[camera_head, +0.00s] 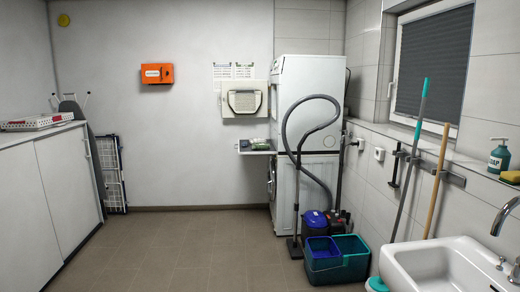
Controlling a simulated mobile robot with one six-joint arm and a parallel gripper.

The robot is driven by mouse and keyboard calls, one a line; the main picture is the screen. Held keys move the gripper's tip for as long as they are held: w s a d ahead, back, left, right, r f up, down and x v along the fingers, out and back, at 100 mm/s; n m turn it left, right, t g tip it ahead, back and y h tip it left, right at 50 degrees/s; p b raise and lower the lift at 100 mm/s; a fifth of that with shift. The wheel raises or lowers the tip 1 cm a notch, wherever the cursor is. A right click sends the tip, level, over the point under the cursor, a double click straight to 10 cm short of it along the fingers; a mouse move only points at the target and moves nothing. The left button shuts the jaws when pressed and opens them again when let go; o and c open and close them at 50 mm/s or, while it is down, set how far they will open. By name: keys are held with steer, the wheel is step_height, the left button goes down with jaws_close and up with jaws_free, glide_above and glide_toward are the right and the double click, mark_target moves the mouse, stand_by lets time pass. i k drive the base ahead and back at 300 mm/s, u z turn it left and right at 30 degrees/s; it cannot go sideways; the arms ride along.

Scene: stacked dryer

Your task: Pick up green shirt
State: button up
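A small, dark greenish folded bundle, possibly the green shirt (259,144), lies at the far end of the room. It rests on a thin pull-out shelf (243,151) between the two stacked white machines. It is too small to make out its shape or be sure of its colour. My gripper is not in view.
A vacuum cleaner (315,222) with a grey hose and blue and green buckets (352,255) stand before the machines on the right. A sink (440,262) is at the near right. White cabinets (62,180) line the left. The middle floor (190,250) is clear.

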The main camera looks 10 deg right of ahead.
mark_target(262, 146)
steer(key=i, duration=3.3)
steer(key=u, duration=0.5)
steer(key=i, duration=1.95)
steer(key=u, duration=0.3)
